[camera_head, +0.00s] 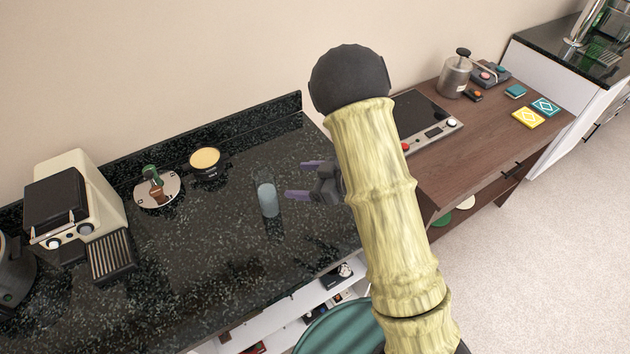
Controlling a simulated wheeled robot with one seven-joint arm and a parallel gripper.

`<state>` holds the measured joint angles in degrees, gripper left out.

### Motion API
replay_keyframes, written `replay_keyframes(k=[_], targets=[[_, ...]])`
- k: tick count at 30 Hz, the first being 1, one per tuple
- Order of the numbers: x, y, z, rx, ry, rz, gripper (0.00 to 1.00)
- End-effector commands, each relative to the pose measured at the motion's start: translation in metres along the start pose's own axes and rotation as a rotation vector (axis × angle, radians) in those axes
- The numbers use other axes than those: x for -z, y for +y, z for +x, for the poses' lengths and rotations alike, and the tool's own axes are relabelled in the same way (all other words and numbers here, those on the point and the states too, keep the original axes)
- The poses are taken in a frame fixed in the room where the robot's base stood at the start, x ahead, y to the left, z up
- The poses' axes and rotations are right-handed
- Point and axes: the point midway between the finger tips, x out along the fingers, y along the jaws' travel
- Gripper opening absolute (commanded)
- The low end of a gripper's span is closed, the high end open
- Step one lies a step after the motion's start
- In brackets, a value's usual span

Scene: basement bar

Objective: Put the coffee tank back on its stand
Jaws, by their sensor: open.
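A translucent blue-grey cylinder (268,198) stands on the black speckled counter; it may be the coffee tank, but I cannot tell for sure. My gripper (296,180) is just to its right, with two purple fingers spread apart and pointing left. The fingers are open and empty, and appear apart from the cylinder. A round silver plate (145,199) with a green and brown upright piece on it lies further left; I cannot tell whether it is the stand. A cream and black coffee machine (85,185) stands at the left.
A round black dish with a yellow top (205,159) sits near the counter's back edge. A dark appliance (14,275) is cut off at the left. Right of my arm, a wooden table (470,150) holds a hotplate (425,112) and metal pot (455,78). The counter's middle front is clear.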

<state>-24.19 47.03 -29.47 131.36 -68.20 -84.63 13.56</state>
Motion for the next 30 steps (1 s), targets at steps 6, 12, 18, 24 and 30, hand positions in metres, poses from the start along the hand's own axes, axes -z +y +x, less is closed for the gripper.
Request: replay_keyframes(k=[6,12,18,24,30], targets=[[0.001,0.004,-0.002,-0.023,-0.008,-0.001,0.76],[0.005,0.037,-0.021,-0.217,-0.093,0.004,0.76],[0.004,0.074,-0.069,-0.502,-0.253,0.096,0.76],[-0.004,0.078,-0.127,-0.716,-0.425,0.271,0.76],[-0.013,0.045,-0.181,-0.834,-0.591,0.510,0.76]])
